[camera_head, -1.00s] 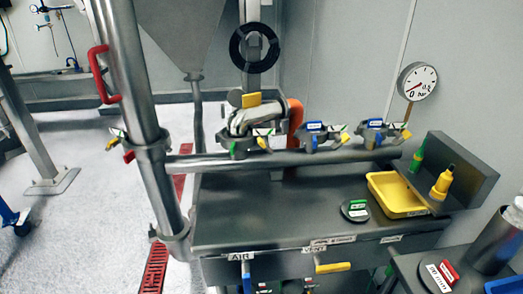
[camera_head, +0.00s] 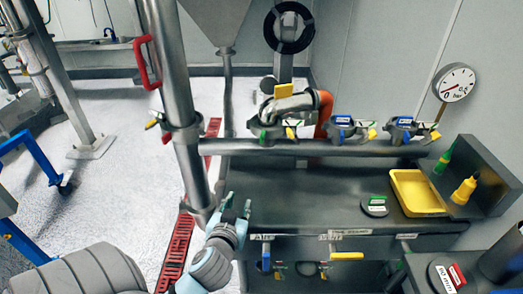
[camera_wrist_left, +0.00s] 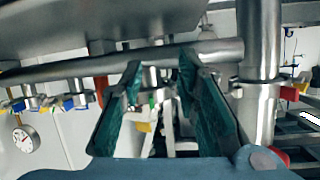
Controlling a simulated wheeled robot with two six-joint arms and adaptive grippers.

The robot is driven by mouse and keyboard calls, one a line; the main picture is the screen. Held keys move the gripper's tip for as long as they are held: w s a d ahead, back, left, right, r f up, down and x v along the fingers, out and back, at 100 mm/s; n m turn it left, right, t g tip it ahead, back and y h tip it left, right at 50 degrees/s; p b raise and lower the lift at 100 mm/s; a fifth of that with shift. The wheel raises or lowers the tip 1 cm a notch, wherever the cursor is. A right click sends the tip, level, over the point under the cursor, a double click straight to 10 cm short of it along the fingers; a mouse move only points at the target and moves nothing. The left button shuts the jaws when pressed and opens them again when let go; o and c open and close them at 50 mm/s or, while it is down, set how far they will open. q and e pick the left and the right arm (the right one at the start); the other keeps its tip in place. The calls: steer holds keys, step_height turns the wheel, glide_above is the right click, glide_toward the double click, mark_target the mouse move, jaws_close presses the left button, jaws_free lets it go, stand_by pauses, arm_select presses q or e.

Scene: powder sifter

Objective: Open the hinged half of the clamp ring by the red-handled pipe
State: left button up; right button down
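The steel pipe with the red handle (camera_head: 145,62) stands upright left of the bench. A collar with small red and yellow parts (camera_head: 160,124) sits on it. The closest ring fitting on the bench side, with green and yellow tabs (camera_head: 270,133), sits at the horizontal pipe; I cannot tell whether its halves are open. My left gripper (camera_head: 238,202) is open and empty, low in front of the bench's left end and apart from the ring. In the left wrist view the gripper (camera_wrist_left: 160,78) spans green and yellow tabs (camera_wrist_left: 146,110) seen beyond the fingers. My right gripper is not in view.
The horizontal pipe (camera_head: 310,148) crosses above the bench (camera_head: 300,200). Two blue-tabbed fittings (camera_head: 345,131) (camera_head: 405,130) sit farther right. A yellow tray (camera_head: 418,194), a yellow bottle (camera_head: 464,191) and a gauge (camera_head: 455,82) are at the right.

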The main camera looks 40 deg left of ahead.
mark_target(261, 142)
arm_select(q)
steer(key=w+r+t, duration=0.4)
steer(key=w+r, duration=0.2)
steer(key=r, duration=0.1)
steer(key=shift+y, duration=0.3)
steer(key=x, duration=0.9)
steer(key=p+x, duration=0.1)
steer(key=x, duration=0.3)
steer(key=shift+w+a+r, duration=0.15)
steer(key=shift+a+r, duration=0.1)
steer(key=shift+a, duration=0.15)
jaws_close()
